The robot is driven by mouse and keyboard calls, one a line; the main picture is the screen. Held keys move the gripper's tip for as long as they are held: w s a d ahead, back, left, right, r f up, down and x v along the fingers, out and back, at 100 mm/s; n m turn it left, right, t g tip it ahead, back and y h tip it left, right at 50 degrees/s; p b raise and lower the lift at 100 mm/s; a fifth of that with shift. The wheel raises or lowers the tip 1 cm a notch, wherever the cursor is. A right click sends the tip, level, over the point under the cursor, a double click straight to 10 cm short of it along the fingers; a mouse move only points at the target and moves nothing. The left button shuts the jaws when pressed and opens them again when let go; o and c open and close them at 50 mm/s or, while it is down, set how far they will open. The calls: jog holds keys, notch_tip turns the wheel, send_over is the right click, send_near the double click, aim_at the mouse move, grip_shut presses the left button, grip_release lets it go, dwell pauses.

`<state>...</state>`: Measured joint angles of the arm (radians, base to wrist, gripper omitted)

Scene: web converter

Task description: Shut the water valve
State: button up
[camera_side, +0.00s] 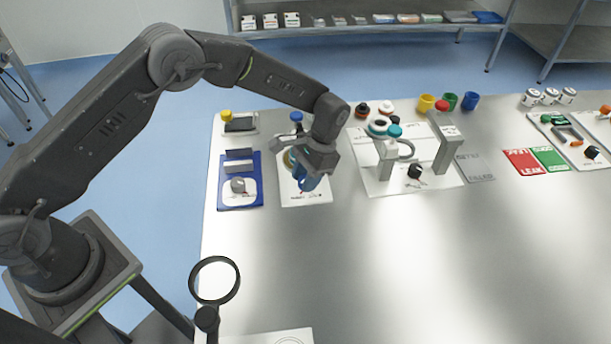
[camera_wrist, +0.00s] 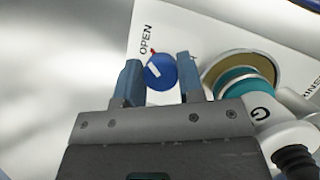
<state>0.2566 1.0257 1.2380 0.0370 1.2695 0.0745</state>
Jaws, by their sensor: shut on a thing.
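The water valve appears as a round blue knob (camera_wrist: 160,72) with a white pointer line, on a white plate (camera_wrist: 190,30). The word OPEN and a small red mark are printed beside it. The pointer line slants toward the upper left in the wrist view. My gripper (camera_wrist: 160,80) has its blue-grey fingers on both sides of the knob and is shut on it. In the side view my gripper (camera_side: 305,186) is low over the white plate (camera_side: 318,198), and its fingers largely hide the knob.
A teal and gold round fitting (camera_wrist: 245,82) is close to the right finger. A blue panel with a grey knob (camera_side: 240,200) lies to the left. A white station with grey posts (camera_side: 445,150) stands to the right.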

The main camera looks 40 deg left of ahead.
jog(key=shift+c, duration=1.4)
jog(key=shift+n+h, duration=0.3)
jog(key=shift+n, duration=0.5)
jog(key=o, duration=0.9)
jog(key=v, duration=1.4)
